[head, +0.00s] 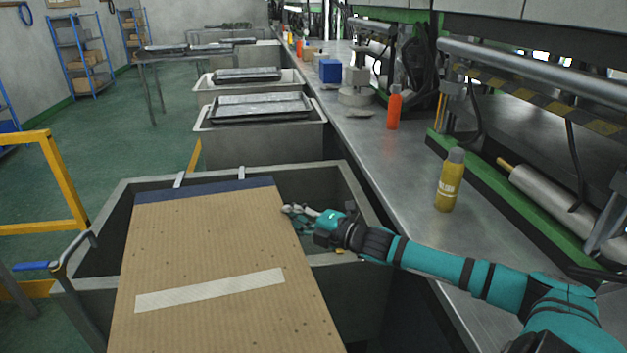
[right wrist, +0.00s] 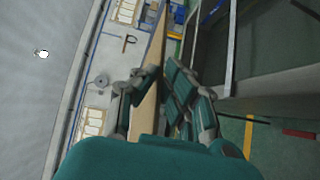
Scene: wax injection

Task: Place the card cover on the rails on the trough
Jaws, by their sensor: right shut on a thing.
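The card cover (head: 205,240) is a large brown sheet with a white tape strip and a dark blue far edge. It lies or hangs over the grey trough (head: 340,172), hiding much of its left and middle. I cannot tell whether it touches the rails. Two pale rail ends (head: 180,179) show at the trough's far rim. My right gripper (head: 292,211) is at the cover's right edge near its far corner, shut on it. In the right wrist view the card (right wrist: 150,95) shows nearly edge-on between the fingers (right wrist: 152,88). My left gripper is not in view.
A steel bench (head: 405,185) runs along the right, with a yellow bottle (head: 450,182) and an orange bottle (head: 394,108). More troughs (head: 262,142) stand beyond. A yellow rail (head: 62,180) stands at the left, with open green floor behind it.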

